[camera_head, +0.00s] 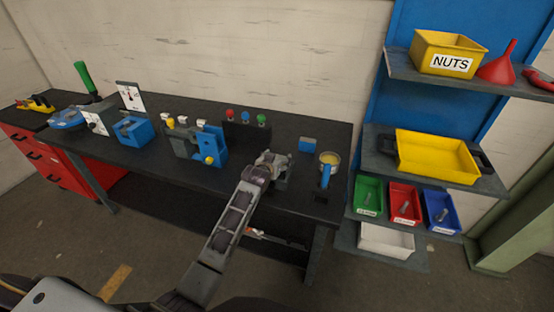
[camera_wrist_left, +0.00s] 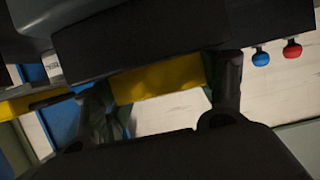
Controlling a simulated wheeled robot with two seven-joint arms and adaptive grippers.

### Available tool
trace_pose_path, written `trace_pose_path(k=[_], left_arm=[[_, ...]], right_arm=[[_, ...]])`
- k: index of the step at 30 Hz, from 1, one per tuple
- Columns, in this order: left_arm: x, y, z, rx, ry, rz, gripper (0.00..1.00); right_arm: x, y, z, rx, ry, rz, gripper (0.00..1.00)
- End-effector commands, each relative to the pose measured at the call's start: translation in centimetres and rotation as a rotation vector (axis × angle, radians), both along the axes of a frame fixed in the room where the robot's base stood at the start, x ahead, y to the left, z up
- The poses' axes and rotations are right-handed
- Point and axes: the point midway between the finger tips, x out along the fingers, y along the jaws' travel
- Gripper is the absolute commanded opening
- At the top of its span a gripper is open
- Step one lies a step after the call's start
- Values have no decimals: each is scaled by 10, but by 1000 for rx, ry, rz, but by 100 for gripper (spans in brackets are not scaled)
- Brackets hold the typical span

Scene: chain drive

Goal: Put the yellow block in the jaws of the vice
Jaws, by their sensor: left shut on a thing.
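My left gripper (camera_head: 271,161) is over the right part of the bench, its arm reaching in from the lower left. In the left wrist view its fingers (camera_wrist_left: 165,92) are shut on the yellow block (camera_wrist_left: 158,80). In the head view the gripper hides the block. A grey metal body (camera_head: 281,181) at the gripper looks like the vice, partly covered by the gripper and arm. Dark bodies (camera_wrist_left: 180,35) fill the top of the wrist view, close to the block. I cannot tell whether the block touches the jaws. My right gripper is not in view.
Red, blue and green knobs (camera_head: 246,116) stand behind the gripper. A blue fixture (camera_head: 216,143) is left of it. A yellow-topped container (camera_head: 329,159) and a small blue block (camera_head: 308,144) are to the right. Shelves with a yellow NUTS bin (camera_head: 448,52) stand further right.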

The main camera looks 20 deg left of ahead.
Motion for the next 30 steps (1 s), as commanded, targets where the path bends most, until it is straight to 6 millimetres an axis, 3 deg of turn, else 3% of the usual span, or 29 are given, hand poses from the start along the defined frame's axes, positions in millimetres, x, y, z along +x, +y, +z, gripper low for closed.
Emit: trace_pose_path(k=[2, 3, 7, 22, 30], left_arm=[[1, 0, 4, 0, -10, 0, 2], [0, 0, -1, 0, 0, 0, 74], [0, 0, -1, 0, 0, 0, 90], [0, 0, 1, 0, 1, 0, 93], [-12, 0, 5, 0, 0, 0, 93]], right_arm=[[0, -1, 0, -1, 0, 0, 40], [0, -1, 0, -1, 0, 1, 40], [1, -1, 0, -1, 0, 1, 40], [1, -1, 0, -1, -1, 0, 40], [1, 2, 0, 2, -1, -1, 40]])
